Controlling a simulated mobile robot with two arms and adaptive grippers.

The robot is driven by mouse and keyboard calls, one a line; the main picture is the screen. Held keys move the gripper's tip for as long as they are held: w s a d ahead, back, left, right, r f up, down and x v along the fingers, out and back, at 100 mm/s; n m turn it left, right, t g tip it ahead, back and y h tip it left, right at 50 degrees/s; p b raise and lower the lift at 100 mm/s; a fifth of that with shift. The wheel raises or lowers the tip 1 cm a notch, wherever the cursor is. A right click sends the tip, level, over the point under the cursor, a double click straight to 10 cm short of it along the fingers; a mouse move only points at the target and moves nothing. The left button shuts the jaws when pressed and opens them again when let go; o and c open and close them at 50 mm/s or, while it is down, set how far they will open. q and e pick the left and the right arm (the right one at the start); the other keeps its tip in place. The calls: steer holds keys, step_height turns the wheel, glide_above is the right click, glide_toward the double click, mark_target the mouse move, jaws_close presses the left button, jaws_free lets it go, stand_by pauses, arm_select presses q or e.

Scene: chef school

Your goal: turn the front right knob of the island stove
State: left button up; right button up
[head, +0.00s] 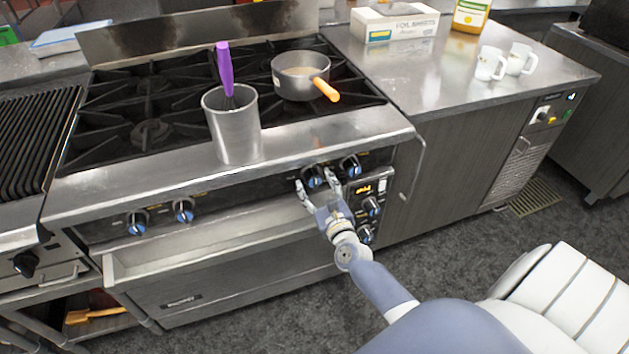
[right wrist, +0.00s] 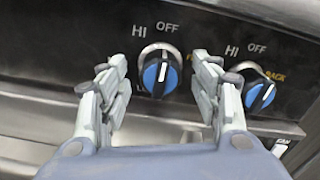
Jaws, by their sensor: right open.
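The stove's front panel carries several blue-and-black knobs. One knob (head: 314,178) of the right pair sits between the spread fingers of my right gripper (head: 315,184). In the right wrist view this knob (right wrist: 158,74) shows HI and OFF marks, and its pointer is near upright; a yellow label beside it is mostly hidden. My right gripper (right wrist: 160,80) is open there, one finger on each side, with no clear contact. The knob to its right (right wrist: 260,93), also in the head view (head: 350,166), is marked BACK. My left gripper is out of view.
A metal canister (head: 234,135) with a purple-handled utensil stands on the stove's front ledge, above and left of my gripper. A saucepan (head: 301,72) with an orange handle sits on the burners. Oven knobs (head: 371,206) lie close to my gripper's right.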

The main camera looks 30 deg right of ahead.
steer(key=shift+x, duration=0.8)
steer(key=shift+c, duration=0.5)
steer(key=c, duration=1)
steer(key=shift+o, duration=0.2)
